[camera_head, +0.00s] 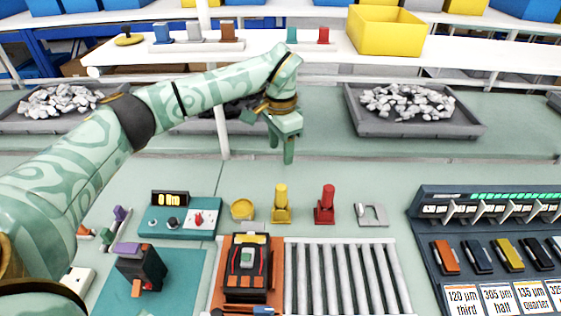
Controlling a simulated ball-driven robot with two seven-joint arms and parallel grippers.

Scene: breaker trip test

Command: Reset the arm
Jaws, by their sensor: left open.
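My left arm comes in from the left, and its green gripper (284,144) hangs above the back of the bench, fingers down, apart and empty. A dark breaker-like unit (247,267) with orange edges and a grey-green middle sits on an orange-bordered tray in front. A teal test panel (180,220) with a display, knobs and a red switch stands left of it. A dark block (142,266) with an orange part rests on a teal mat. A yellow stamp-like piece (281,205) and a red one (325,205) stand behind the rollers. My right gripper is not in view.
A roller bed (345,277) lies right of the dark unit. A dark rack (485,215) with coloured clips and thickness labels fills the right. Trays of grey pieces (405,103) stand at the back. A thin white post (220,125) rises near my arm. A yellow cup (242,209) stands mid-bench.

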